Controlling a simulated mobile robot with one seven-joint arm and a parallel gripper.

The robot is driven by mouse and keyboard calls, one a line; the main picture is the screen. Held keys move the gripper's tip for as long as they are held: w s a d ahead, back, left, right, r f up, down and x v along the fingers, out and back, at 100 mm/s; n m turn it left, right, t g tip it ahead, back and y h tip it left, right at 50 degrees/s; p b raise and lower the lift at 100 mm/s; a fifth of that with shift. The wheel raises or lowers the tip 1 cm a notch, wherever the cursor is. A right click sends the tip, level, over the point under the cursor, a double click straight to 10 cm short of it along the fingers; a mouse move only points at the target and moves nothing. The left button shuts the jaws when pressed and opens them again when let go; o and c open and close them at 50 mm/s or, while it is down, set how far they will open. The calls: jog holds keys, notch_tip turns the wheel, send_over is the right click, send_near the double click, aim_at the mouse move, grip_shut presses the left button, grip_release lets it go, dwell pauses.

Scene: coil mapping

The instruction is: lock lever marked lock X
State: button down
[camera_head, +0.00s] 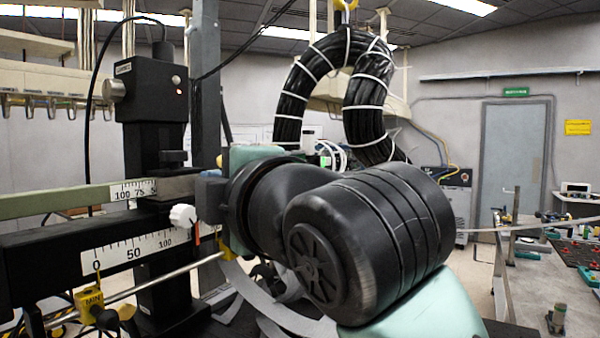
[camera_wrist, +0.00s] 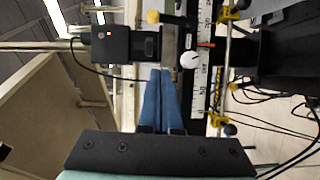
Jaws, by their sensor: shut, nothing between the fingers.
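No "lock X" marking is readable in either view, so I cannot tell for sure which part is the lock lever. A white knob (camera_head: 183,215) sits on the black carriage by the scale, with an orange pointer below it. The white knob also shows in the wrist view (camera_wrist: 190,61), just right of my fingertips. My gripper (camera_wrist: 166,72) has its blue fingers shut together and empty, tips close to the carriage's grey block. I cannot tell whether they touch it. In the head view, my arm hides most of the gripper.
A ruler scale (camera_head: 135,249) runs along the black beam, with a thin rod below it. A black upright housing (camera_head: 152,95) with a silver knob stands behind. A cluttered workbench (camera_head: 540,285) is at right.

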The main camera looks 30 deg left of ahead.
jog(key=shift+s, duration=0.15)
jog(key=shift+a, duration=0.1)
jog(key=w+a+p, duration=0.5)
jog(key=w+a, duration=0.2)
jog(key=w, duration=0.2)
jog(key=shift+a+f, duration=0.15)
jog(key=shift+a, duration=0.1)
jog(key=shift+w+m+p, duration=0.15)
jog(key=shift+m+p, duration=0.25)
jog(key=shift+p, duration=0.1)
